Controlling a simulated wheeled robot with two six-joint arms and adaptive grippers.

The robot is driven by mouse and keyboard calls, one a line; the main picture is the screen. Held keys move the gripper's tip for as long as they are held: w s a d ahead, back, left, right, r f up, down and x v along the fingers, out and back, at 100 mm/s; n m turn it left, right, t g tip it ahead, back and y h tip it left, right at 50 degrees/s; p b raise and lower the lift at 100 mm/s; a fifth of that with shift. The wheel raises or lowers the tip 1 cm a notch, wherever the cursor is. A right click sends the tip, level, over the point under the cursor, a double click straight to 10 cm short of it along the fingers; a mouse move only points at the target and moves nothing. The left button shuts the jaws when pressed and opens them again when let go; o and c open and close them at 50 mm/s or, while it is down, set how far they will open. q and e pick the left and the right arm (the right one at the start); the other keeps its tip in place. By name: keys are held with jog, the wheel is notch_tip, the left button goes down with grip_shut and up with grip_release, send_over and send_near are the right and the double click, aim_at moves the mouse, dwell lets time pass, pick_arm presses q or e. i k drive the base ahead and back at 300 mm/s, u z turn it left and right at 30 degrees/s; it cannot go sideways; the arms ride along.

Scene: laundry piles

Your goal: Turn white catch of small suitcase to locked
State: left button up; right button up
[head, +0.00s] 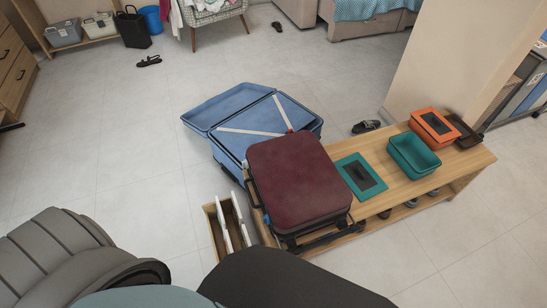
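A small dark red suitcase (297,180) lies flat on the near left end of a low wooden bench (405,192). Its lid looks closed. No white catch can be made out on it, and its near side is mostly in shadow. Neither of my grippers is in view.
A larger blue suitcase (232,105) lies open on the floor behind the red one, with white straps inside. The bench also holds a teal lid (345,167), an open teal bin (404,148) and an orange bin (424,117). A wooden crate (212,231) stands left.

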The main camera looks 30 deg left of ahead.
aim_at(244, 163)
jog(key=z, duration=0.05)
jog(key=k, duration=0.25)
jog(key=z, duration=2.75)
jog(key=k, duration=2.05)
jog(key=u, duration=1.7)
jog(key=i, duration=0.55)
jog(key=z, duration=0.05)
